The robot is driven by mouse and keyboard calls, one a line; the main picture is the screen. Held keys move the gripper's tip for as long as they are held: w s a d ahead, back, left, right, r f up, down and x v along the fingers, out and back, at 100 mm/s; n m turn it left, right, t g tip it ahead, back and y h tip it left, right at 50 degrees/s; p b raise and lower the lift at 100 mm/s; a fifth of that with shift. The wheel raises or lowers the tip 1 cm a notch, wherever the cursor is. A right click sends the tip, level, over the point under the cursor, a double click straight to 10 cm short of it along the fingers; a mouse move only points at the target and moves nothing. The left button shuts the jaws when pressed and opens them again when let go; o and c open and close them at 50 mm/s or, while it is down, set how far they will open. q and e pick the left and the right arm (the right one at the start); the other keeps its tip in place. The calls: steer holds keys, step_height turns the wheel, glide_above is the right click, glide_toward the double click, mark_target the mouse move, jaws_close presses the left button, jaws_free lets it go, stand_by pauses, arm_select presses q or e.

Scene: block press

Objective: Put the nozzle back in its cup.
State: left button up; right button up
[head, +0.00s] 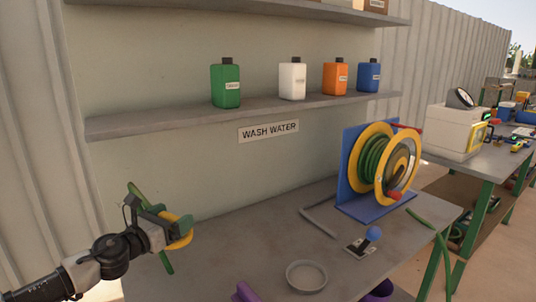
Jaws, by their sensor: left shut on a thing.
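My left gripper (172,222) is raised at the left, in front of the wall, shut on a green and yellow thing (181,232). A long green bar slants through the grip and a rounded yellow part shows beside the fingers. I cannot tell for sure whether this is the nozzle. A purple cup-like thing (380,290) shows at the bottom edge, mostly cut off. A purple piece (245,292) stands at the table's front, left of a round grey dish (306,276); its lower part is cut off. My right gripper is not in view.
A blue and yellow reel (385,165) with green hose stands at the table's back right. A blue-knobbed lever (373,234) sits before it, and a grey bent bar (318,222) lies nearby. A shelf (150,123) with several bottles hangs above. The table's (235,240) left middle is clear.

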arm_select(q)
steer(key=s+a+r+n+g+y, duration=0.2)
steer(key=a+n+y, duration=0.3)
steer(key=a+y, duration=0.5)
steer(key=s+a+r+n+g+y, duration=0.15)
steer(key=a+n+y, duration=0.4)
steer(key=a, duration=0.75)
steer(key=s+a+r+n+g+y, duration=0.1)
steer(key=s+a+r+n+y, duration=0.15)
steer(key=a+n+y, duration=0.7)
steer(key=s+d+f+m+t+h, duration=0.3)
steer(key=d+f+m+h, duration=0.2)
steer(key=d+f, duration=0.4)
steer(key=s+d+f+m+t+h, duration=0.2)
steer(key=s+d+f+m+h, duration=0.3)
steer(key=d, duration=0.6)
steer(key=s+d+f+m+t+h+p, duration=0.1)
steer(key=s+d+f+m+h, duration=0.1)
steer(key=s+d, duration=0.6)
steer(key=s+d+f+m+h, duration=0.1)
steer(key=s+d+m+h, duration=0.1)
steer(key=s+d+h, duration=0.2)
steer(key=shift+s+d+f+t+h+p, duration=0.3)
steer(key=shift+s+d+f+t+p, duration=0.1)
steer(key=shift+s+d, duration=1.75)
